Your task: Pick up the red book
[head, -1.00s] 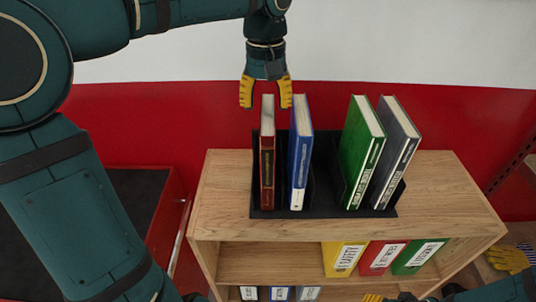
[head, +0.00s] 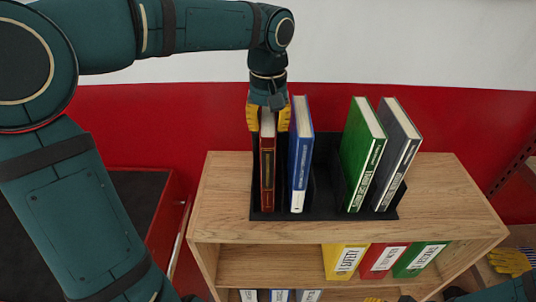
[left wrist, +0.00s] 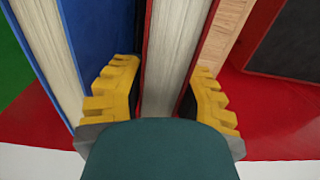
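The red book (head: 267,165) stands upright in the left slot of a black book holder (head: 325,213) on top of a wooden shelf. My left gripper (head: 269,122) is above the shelf, pointing down, with its yellow fingers on either side of the red book's top. In the left wrist view the red book (left wrist: 172,60) runs between the two fingers (left wrist: 160,97). Small gaps seem to show beside the book there, so the fingers look open around it. Of my right arm only parts show at the lower right; its fingertips are mostly cut off.
A blue book (head: 300,160) stands close to the right of the red one. A green book (head: 364,155) and a grey book (head: 397,155) lean farther right. The wooden top (head: 445,205) is clear at the right.

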